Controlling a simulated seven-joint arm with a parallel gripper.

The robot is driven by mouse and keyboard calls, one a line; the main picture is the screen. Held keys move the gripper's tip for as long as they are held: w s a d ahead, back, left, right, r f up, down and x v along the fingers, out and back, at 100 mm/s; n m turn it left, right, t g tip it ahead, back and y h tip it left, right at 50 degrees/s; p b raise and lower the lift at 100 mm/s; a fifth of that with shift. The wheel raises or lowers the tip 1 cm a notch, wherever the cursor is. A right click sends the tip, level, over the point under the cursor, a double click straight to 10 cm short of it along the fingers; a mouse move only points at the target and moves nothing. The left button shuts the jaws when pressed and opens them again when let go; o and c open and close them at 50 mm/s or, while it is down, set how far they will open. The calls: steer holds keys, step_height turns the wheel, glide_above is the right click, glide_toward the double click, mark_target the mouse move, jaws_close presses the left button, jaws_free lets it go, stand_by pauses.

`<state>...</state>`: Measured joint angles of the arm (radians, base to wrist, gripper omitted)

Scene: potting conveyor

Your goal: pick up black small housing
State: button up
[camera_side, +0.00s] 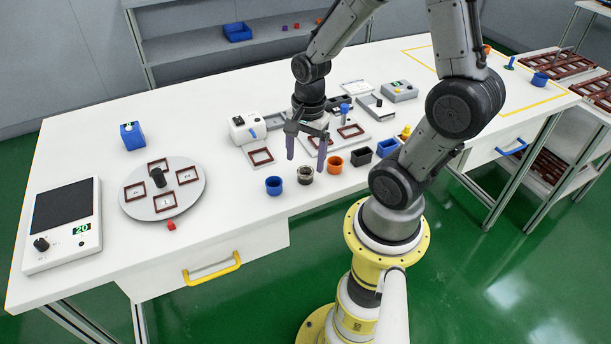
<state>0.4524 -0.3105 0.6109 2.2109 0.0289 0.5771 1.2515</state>
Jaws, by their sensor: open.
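A small black rectangular open-topped housing (361,156) stands on the white table, in a front row between an orange round cup (335,165) and a blue square housing (387,148). A dark round cup (305,175) with a greyish top stands to the left of the orange cup, and a blue round cup (273,186) is at the row's left end. My gripper (306,162) points down with its purple fingers apart and nothing between them. It is above or just behind the dark round cup, left of the black rectangular housing. Its exact height is hard to tell.
Grey trays with brown frames (261,157) and a white device (246,127) lie behind my gripper. A round grey turntable (190,202) and a scale-like panel (64,235) are at left. A small yellow-topped item (405,132) is right of the row.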

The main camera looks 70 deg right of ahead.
mark_target(306, 168)
step_height(306, 168, down, 4)
steer(key=shift+s+a+f, duration=0.1)
steer(key=shift+s, duration=0.05)
steer(key=shift+c, duration=0.4)
jaws_close()
steer(key=shift+r, duration=0.2)
